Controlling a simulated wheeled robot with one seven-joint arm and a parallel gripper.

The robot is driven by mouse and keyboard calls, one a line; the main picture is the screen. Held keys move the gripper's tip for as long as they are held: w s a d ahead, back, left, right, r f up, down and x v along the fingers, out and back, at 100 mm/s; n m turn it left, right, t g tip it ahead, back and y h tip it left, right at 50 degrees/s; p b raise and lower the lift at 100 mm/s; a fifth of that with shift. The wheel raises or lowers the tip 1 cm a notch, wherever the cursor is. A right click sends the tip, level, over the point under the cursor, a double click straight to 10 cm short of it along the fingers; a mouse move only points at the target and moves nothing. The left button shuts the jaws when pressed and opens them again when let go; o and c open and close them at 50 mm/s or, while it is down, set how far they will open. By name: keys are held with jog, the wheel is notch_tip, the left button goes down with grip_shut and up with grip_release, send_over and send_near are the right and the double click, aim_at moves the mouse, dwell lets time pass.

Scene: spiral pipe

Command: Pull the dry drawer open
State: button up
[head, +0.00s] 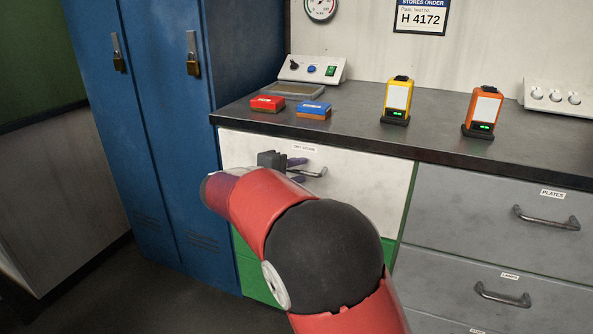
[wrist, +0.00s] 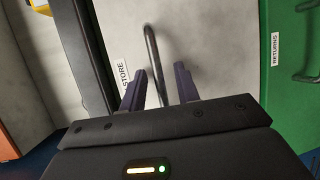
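The dry drawer (head: 370,185) is the white front under the left part of the counter, with a label reading like "DRY STORE" at its top. It looks closed. Its metal bar handle (head: 318,173) also shows in the wrist view (wrist: 152,48). My gripper (head: 298,170) is at the handle, partly hidden by my red arm in the head view. In the wrist view, its two dark purple fingers (wrist: 162,84) are open, with the handle bar running between them and a visible gap on each side. The handle's left part is hidden in the head view.
A green drawer (head: 258,282) lies below, labelled "RETURNS" (wrist: 275,50) in the wrist view. Grey drawers (head: 500,220) stand right, blue lockers (head: 160,130) left. The counter (head: 350,128) holds red and blue boxes and yellow and orange devices. Floor (head: 110,295) shows at lower left.

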grip_shut()
jog(key=shift+f, duration=0.1)
dwell(0.4)
